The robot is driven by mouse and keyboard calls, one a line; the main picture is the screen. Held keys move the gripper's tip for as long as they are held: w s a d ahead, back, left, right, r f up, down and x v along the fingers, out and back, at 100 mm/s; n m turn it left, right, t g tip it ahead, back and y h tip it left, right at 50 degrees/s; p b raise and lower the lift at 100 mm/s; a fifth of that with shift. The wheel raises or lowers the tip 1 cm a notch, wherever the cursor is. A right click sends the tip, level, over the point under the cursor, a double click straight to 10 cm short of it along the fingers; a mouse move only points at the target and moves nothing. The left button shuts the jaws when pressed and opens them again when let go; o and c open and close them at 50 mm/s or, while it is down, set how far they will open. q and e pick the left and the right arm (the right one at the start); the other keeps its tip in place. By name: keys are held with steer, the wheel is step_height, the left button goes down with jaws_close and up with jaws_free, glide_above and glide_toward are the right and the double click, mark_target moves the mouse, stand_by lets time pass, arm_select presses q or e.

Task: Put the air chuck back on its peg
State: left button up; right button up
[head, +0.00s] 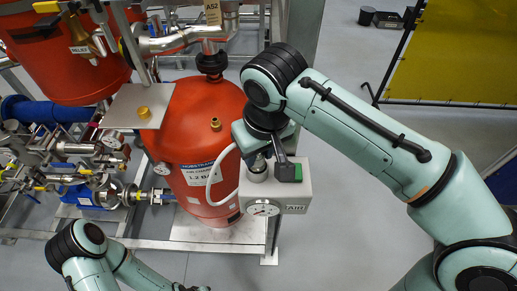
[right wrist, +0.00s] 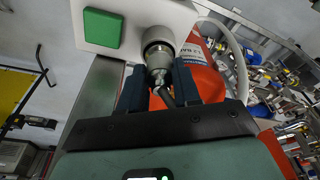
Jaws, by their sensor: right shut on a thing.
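My right gripper (head: 262,158) is shut on the air chuck, at the upper left of the white air box (head: 297,178). In the right wrist view, the silver air chuck (right wrist: 158,72) sits between the two dark fingers (right wrist: 170,88), with a dark stem below it. Its far end meets or overlaps a round metal collar (right wrist: 157,40) beside the box. I cannot tell whether it is seated there, and I cannot make out the peg separately. A white hose (head: 210,180) loops left of the box. My left arm shows at the lower left; its gripper is out of view.
The air box carries a green button (right wrist: 102,28) and a pressure gauge (head: 263,209). A red tank (head: 205,125) stands close behind and left of it. Pipes and valves (head: 90,165) crowd the left. The floor (head: 345,235) is open at right of the box.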

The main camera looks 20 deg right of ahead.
arm_select(q)
steer(key=shift+s+f, duration=0.1)
steer(key=shift+f, duration=0.05)
arm_select(e)
steer(key=shift+f, duration=0.2)
arm_select(q)
steer(key=shift+s+f+b, duration=0.15)
steer(key=shift+f+b, duration=0.1)
steer(key=shift+b, duration=0.05)
arm_select(e)
steer(key=shift+f, duration=0.4)
steer(key=o, duration=1.3)
steer(key=shift+c, duration=0.2)
arm_select(q)
steer(key=shift+r, duration=0.1)
arm_select(e)
steer(key=shift+r, duration=0.1)
steer(key=shift+r+p, duration=0.65)
steer(key=shift+r, duration=0.1)
steer(key=shift+r+p, duration=1.15)
steer(key=shift+r, duration=0.5)
steer(key=shift+r+p, duration=0.85)
steer(key=shift+r, duration=0.5)
arm_select(q)
steer(key=w+r, duration=0.6)
steer(key=shift+w+r+t, duration=0.3)
steer(key=shift+r+t, duration=0.05)
steer(key=shift+t, duration=0.05)
arm_select(e)
steer(key=shift+w+f, duration=0.1)
